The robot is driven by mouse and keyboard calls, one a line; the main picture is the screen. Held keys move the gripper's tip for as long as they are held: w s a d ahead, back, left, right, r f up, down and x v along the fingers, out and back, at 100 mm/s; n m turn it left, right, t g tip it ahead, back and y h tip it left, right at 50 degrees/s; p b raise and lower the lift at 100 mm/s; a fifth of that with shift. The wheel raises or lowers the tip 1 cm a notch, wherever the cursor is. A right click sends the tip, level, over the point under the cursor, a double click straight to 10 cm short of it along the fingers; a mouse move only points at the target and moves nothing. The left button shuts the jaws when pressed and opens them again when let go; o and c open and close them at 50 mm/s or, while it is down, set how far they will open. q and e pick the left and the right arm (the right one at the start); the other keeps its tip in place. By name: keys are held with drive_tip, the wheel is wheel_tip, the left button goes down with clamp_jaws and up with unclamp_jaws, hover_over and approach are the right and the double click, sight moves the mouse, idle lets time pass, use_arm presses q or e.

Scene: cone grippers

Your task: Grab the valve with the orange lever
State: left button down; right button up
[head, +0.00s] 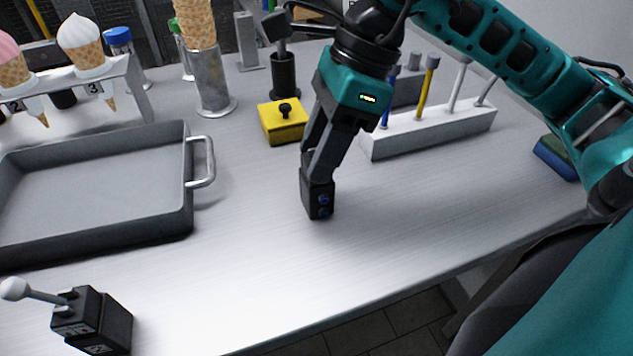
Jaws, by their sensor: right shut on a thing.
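My right gripper (317,172) reaches down over the middle of the table, its dark fingers shut on a small black block. This black block (317,201), with two blue round fittings on its front face, seems to be the valve. It is upright at or just above the table top; I cannot tell if it touches. No orange lever shows; the fingers cover the block's top. Another black block (92,322) with a white-knobbed lever stands at the lower left. My left gripper is not in view.
A grey tray (190,215) with a handle lies at left. A yellow box (284,121) with a black knob stands behind my gripper. A white rack (430,133) holds several rods. An ice-cream stand (140,92) is at back left.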

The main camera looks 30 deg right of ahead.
clamp_jaws()
